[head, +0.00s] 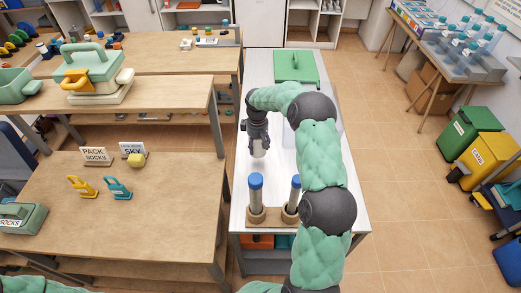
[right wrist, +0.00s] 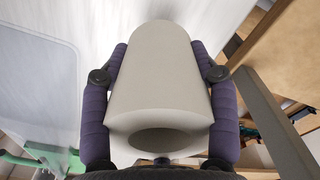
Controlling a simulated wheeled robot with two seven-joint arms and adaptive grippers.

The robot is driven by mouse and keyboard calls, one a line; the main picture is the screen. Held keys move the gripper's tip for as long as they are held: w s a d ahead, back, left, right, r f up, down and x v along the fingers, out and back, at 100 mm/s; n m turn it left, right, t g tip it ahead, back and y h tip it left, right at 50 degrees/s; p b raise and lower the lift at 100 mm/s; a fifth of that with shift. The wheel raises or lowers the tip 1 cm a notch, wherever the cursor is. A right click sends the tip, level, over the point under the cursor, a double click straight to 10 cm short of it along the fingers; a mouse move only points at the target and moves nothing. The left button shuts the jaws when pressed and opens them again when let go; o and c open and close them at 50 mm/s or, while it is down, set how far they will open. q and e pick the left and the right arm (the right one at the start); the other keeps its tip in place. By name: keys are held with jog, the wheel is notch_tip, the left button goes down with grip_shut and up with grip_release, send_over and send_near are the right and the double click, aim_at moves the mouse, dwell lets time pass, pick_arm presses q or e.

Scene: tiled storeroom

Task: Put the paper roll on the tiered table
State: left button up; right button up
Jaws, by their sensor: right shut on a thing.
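My right gripper (head: 258,132) is shut on the paper roll (head: 261,149). It holds the roll above the white table (head: 284,70), near its left edge. In the right wrist view the pale grey, hollow roll (right wrist: 168,75) sits between the two purple finger pads of the gripper (right wrist: 162,95). A wooden table with a raised upper shelf (head: 150,92) and a lower top (head: 150,215) stands to the left and looks tiered. My left gripper is out of view.
Two blue-capped cylinders (head: 256,195) stand in a wooden holder (head: 270,217) at the white table's front.

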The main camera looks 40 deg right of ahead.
notch_tip(320, 180, down, 5)
jog(key=shift+b, duration=0.65)
jog(key=o, duration=1.3)
jog(key=shift+c, duration=0.2)
jog(key=shift+r, duration=0.1)
notch_tip(320, 180, up, 12)
jog(key=p, duration=0.3)
